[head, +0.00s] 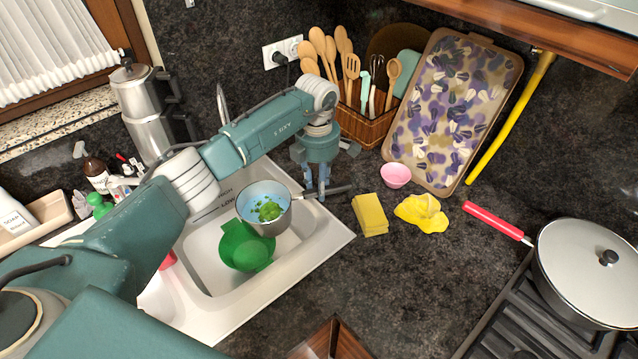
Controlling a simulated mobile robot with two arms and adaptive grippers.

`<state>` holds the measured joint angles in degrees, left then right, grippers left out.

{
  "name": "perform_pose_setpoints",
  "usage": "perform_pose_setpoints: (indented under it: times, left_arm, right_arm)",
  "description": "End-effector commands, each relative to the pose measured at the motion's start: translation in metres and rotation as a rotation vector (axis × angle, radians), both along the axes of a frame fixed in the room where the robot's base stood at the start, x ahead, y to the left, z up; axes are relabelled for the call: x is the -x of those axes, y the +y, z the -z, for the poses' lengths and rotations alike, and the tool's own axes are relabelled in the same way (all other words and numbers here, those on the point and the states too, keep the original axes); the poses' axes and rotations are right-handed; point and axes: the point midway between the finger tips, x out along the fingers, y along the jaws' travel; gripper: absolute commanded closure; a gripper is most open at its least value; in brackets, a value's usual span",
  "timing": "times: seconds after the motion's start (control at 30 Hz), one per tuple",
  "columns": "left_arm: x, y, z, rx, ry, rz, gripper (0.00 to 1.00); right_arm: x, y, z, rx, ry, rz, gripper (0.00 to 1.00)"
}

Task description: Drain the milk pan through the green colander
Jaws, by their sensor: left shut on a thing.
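The milk pan (275,222) is a small metal pan with a light blue inside, holding green pieces (268,210). My left gripper (322,192) is shut on its handle, to the right of the pan, and holds it above the sink. The pan looks roughly level. The green colander (243,254) sits in the sink basin (205,270), below and slightly left of the pan; the pan covers part of its upper rim. My right gripper is not in view.
A yellow sponge (369,214), yellow cloth (423,212) and pink bowl (395,175) lie right of the sink. A lidded pan (590,265) with a red handle sits on the hob. A utensil basket (362,126) and patterned tray (450,110) stand behind. The front counter is mostly clear.

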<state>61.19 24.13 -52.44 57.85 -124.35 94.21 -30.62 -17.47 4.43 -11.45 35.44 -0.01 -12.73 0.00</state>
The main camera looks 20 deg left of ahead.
Motion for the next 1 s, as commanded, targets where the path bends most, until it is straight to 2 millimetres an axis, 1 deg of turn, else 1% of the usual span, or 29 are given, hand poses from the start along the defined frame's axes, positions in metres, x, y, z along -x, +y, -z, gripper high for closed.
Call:
perform_pose_setpoints:
  times: [0.03,0.17,0.23,0.33,0.6,0.73,1.0]
  left_arm:
    - [0.001,0.002,-0.003,0.015,-0.011,-0.001,1.0]
    - [0.004,0.005,-0.003,0.086,-0.061,-0.004,1.0]
    - [0.001,0.003,-0.002,0.102,-0.077,0.0,1.0]
    - [0.002,0.004,-0.005,0.108,-0.081,0.0,1.0]
    - [0.005,0.008,-0.02,0.166,-0.124,0.001,1.0]
    - [0.006,0.008,-0.024,0.185,-0.137,0.002,1.0]
    - [0.006,0.008,-0.025,0.191,-0.141,0.002,1.0]
  right_arm:
    - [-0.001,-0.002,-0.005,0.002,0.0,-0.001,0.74]
    - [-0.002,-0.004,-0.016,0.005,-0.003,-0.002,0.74]
    - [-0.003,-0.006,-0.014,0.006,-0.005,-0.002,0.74]
    - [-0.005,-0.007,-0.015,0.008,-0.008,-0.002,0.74]
    - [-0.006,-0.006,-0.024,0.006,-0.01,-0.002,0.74]
    - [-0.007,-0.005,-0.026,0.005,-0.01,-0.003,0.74]
    - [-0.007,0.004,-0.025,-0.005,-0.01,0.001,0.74]
